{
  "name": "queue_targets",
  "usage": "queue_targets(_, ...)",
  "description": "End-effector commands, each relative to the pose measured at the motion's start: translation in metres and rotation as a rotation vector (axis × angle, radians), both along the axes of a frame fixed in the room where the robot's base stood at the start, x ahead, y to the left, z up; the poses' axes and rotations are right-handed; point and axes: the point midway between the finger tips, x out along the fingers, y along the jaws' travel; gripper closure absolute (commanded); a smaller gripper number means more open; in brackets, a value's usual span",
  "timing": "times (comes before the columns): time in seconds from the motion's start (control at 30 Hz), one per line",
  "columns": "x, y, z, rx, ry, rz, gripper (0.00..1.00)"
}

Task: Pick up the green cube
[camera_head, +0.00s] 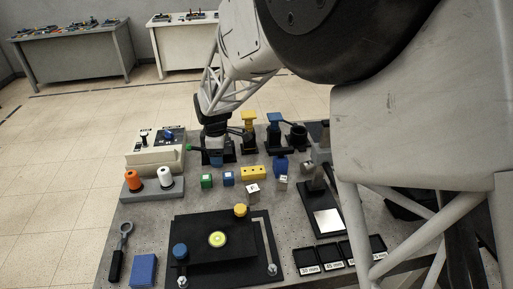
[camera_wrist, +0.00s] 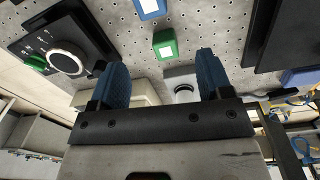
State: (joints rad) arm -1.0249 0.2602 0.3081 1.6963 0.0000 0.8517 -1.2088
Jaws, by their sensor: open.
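The green cube (camera_head: 207,181) stands on the perforated work table, just left of a blue cube (camera_head: 228,179). It has a white label on one face. In the wrist view the green cube (camera_wrist: 165,44) lies beyond the fingertips, roughly centred between them, with the blue cube (camera_wrist: 150,8) above it at the top edge. My gripper (camera_wrist: 161,66) is open, with two blue ridged fingers apart and nothing between them. In the head view my gripper (camera_head: 216,158) is behind the green cube, apart from it, and its fingers are partly hard to make out.
A yellow block (camera_head: 253,172), white cubes (camera_head: 253,189) and a blue block stand to the right. A beige device (camera_head: 156,154) and orange and white spools (camera_head: 164,179) are left. A black plate (camera_head: 198,262) lies in front. A dial device (camera_wrist: 68,58) is left in the wrist view.

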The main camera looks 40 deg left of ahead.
Motion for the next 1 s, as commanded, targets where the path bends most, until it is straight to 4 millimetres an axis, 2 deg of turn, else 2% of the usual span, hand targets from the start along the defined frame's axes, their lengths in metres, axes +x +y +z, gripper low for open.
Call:
queue_targets(0.1, -0.017, 0.025, -0.021, -0.013, 0.007, 0.068, 0.28)
queue_targets(0.3, -0.03, 0.041, -0.036, -0.022, 0.012, 0.12, 0.28)
queue_targets(0.7, -0.031, 0.042, -0.038, -0.023, 0.011, 0.123, 0.28)
queue_targets(1.0, -0.031, 0.042, -0.059, -0.023, 0.012, 0.123, 0.28)
